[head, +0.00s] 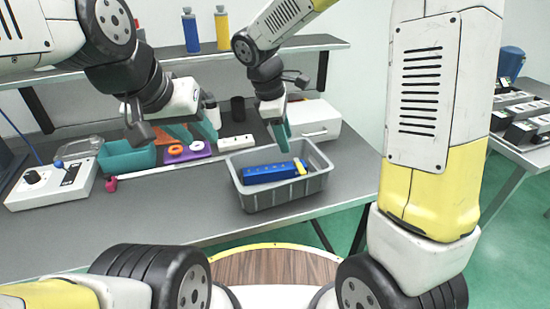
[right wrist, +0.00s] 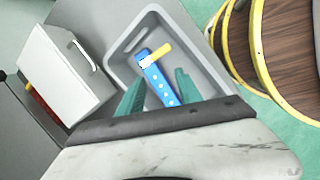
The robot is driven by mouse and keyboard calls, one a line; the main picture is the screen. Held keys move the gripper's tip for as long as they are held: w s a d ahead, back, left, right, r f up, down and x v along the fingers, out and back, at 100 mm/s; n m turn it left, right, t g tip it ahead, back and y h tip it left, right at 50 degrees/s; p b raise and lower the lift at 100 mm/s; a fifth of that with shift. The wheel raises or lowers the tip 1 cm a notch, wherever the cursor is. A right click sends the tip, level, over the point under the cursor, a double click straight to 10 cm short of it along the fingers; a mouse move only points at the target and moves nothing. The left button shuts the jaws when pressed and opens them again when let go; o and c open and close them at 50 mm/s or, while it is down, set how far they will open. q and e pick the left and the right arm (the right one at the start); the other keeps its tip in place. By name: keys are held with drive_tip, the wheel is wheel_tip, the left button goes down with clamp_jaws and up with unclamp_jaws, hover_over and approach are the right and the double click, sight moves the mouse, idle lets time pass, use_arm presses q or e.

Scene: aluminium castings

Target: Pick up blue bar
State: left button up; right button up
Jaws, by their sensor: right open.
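The blue bar (head: 268,173) lies inside a grey crate (head: 262,203) on the table. In the right wrist view the bar (right wrist: 160,88) has a row of pale dots, and a short yellow piece (right wrist: 160,51) lies at or across its upper end. My right gripper (head: 284,140) is above the crate, pointing down, with its teal fingers apart. In the right wrist view the gripper (right wrist: 160,73) has one finger to each side of the bar, apart from it and empty. My left gripper (head: 194,131) is over the table to the left, fingers apart and empty.
The crate's walls surround the bar. A white box with a handle (head: 316,120) stands behind the crate. A white power strip (head: 236,142), a purple tray (head: 188,156), a teal bin (head: 125,160) and a white control box (head: 52,184) are to the left. A shelf (head: 215,65) runs above.

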sight(275, 167)
drive_tip(key=w+a+f+n, duration=0.1)
drive_tip(key=f, duration=0.1)
drive_tip(key=a+f+n, duration=0.1)
drive_tip(key=a+f, duration=0.1)
drive_tip(key=w+a+f+n+h, duration=0.1)
drive_tip(key=a+f+n, duration=0.1)
drive_tip(key=shift+w+f, duration=0.15)
drive_tip(key=shift+w, duration=0.15)
drive_tip(key=shift+f, duration=0.3)
drive_tip(key=x, duration=0.7)
drive_tip(key=shift+d+f, duration=0.1)
clamp_jaws()
